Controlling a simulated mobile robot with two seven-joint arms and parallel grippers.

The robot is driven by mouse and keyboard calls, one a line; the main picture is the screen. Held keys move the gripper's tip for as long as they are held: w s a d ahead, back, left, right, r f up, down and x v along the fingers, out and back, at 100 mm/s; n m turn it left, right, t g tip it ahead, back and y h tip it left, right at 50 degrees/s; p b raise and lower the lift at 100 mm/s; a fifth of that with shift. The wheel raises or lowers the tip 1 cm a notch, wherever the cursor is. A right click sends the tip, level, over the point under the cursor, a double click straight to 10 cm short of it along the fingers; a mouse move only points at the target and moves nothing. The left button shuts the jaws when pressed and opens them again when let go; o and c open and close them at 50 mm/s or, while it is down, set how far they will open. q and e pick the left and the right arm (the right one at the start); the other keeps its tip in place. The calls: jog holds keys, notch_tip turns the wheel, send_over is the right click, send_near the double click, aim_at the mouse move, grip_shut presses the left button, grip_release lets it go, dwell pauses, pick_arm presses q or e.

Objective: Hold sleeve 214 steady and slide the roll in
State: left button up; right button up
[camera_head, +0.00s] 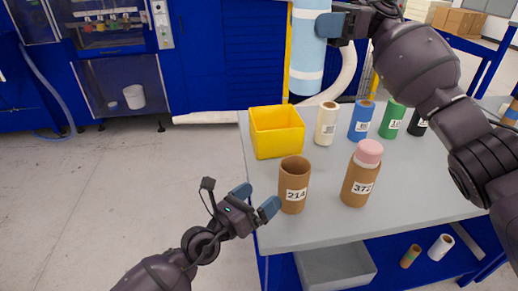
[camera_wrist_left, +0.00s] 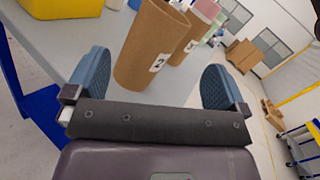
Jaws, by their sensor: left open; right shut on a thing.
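Sleeve 214 (camera_head: 294,180) is an open brown tube standing upright near the table's left front edge. It also shows in the left wrist view (camera_wrist_left: 148,45), ahead of and between the two fingers. My left gripper (camera_head: 256,199) is open and empty, just left of the sleeve and apart from it. My right gripper (camera_head: 333,25) is shut on a light blue roll with white bands (camera_head: 307,58). The roll hangs upright, high above the far part of the table, and its top is cut off by the picture's edge.
Sleeve 372 (camera_head: 358,187), with a pink roll (camera_head: 369,151) in it, stands right of sleeve 214. A yellow bin (camera_head: 277,145) is behind. Cream (camera_head: 326,125), blue (camera_head: 361,122), green (camera_head: 392,120) and black (camera_head: 418,124) rolls stand along the back of the grey table (camera_head: 410,205).

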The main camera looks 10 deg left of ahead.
aim_at(303, 173)
pick_arm(q)
jog(key=m, duration=0.1)
jog(key=f+m, duration=0.1)
jog(key=f+m+g, duration=0.1)
jog(key=m, duration=0.1)
jog(key=shift+d+y, duration=0.3)
jog(key=x, duration=1.1)
jog(key=shift+w+d, duration=0.3)
jog(key=c, duration=0.8)
